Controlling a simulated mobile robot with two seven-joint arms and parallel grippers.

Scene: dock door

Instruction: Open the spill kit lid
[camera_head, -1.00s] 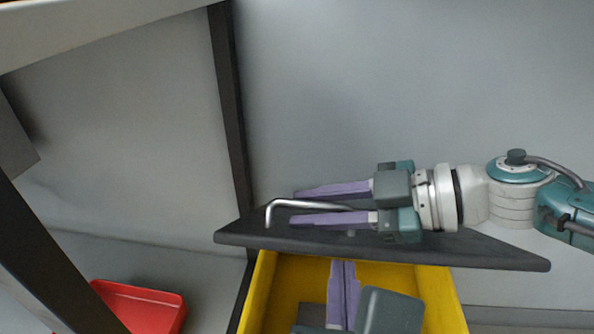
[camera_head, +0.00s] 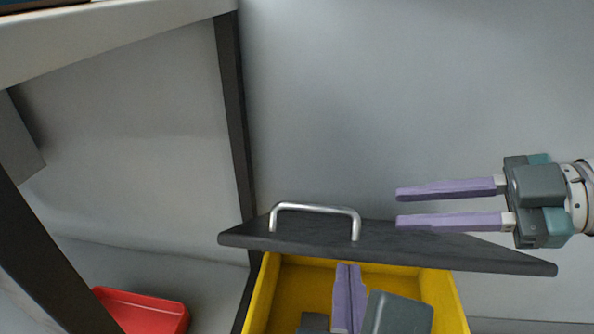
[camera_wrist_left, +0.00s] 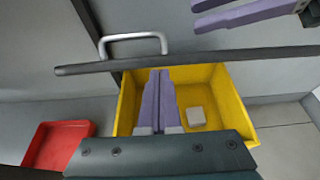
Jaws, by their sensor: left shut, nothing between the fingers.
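The spill kit is a yellow box (camera_head: 262,296) with a dark lid (camera_head: 385,245) that stands raised at its back, leaving the inside open to view. The lid's silver handle (camera_head: 316,208) is free of both grippers. My left gripper (camera_head: 348,268) is shut and empty, its purple fingers together at the box opening, in front of the lid. In the left wrist view its fingers (camera_wrist_left: 159,74) reach up to just below the lid's edge; I cannot tell if they touch it. My right gripper (camera_head: 397,207) is open and empty, to the right of the handle.
A small pale block (camera_wrist_left: 196,116) lies inside the yellow box. A red tray (camera_head: 143,311) sits on the floor at left. A dark post (camera_head: 234,120) rises behind the box's left side, with shelf framing (camera_head: 110,38) above left. The grey wall behind is clear.

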